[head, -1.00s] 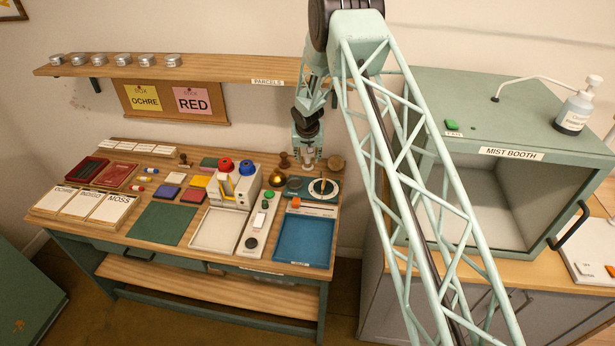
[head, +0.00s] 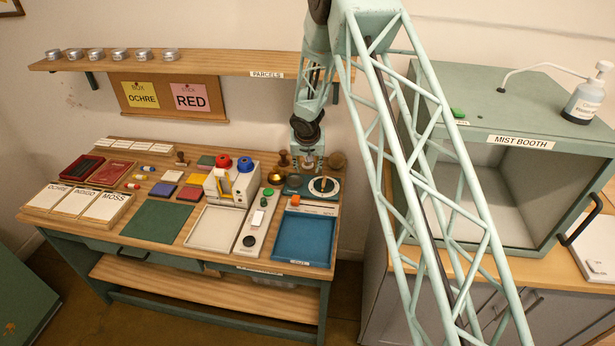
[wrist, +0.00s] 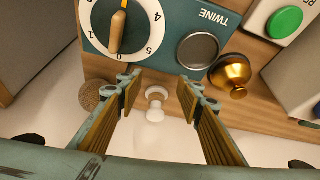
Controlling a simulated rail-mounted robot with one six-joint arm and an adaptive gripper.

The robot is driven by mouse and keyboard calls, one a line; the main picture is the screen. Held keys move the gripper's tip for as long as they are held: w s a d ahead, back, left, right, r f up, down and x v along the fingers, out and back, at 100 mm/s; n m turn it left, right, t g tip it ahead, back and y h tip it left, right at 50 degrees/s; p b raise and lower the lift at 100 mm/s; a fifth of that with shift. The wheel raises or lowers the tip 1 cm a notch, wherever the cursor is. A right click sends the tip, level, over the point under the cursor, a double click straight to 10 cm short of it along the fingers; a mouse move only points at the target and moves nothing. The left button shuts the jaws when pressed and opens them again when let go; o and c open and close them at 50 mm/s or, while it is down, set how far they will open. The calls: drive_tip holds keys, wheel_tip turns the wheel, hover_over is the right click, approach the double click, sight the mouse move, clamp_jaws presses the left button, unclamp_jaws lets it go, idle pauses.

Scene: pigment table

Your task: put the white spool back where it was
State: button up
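The white spool (wrist: 155,104) is near the back edge of the bench, between my fingertips in the wrist view. My gripper (wrist: 155,92) is open, with a finger on each side of the spool and visible gaps between. In the head view my gripper (head: 308,163) hangs low at the back of the bench, and the spool is hard to make out there. The teal TWINE unit (wrist: 150,62) has a white numbered dial (wrist: 118,22) and a bare round grey disc (wrist: 198,50). Nothing stands on the disc.
A brass bell-like piece (wrist: 232,72) stands beside the TWINE unit. A brown ball (wrist: 96,93) sits by my left finger. A green-button panel (wrist: 284,20) is near. In the head view, a blue tray (head: 305,238) lies in front and the mist booth (head: 520,142) stands right.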

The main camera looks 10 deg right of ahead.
drive_tip(key=shift+s+a+f+b, duration=0.1)
drive_tip(key=shift+s+a+b, duration=0.1)
drive_tip(key=shift+s+b, duration=0.65)
drive_tip(key=shift+s+a+b, duration=0.2)
drive_tip(key=shift+s+b, duration=0.5)
drive_tip(key=shift+s, duration=0.25)
drive_tip(key=shift+s, duration=0.1)
drive_tip(key=shift+r, duration=0.2)
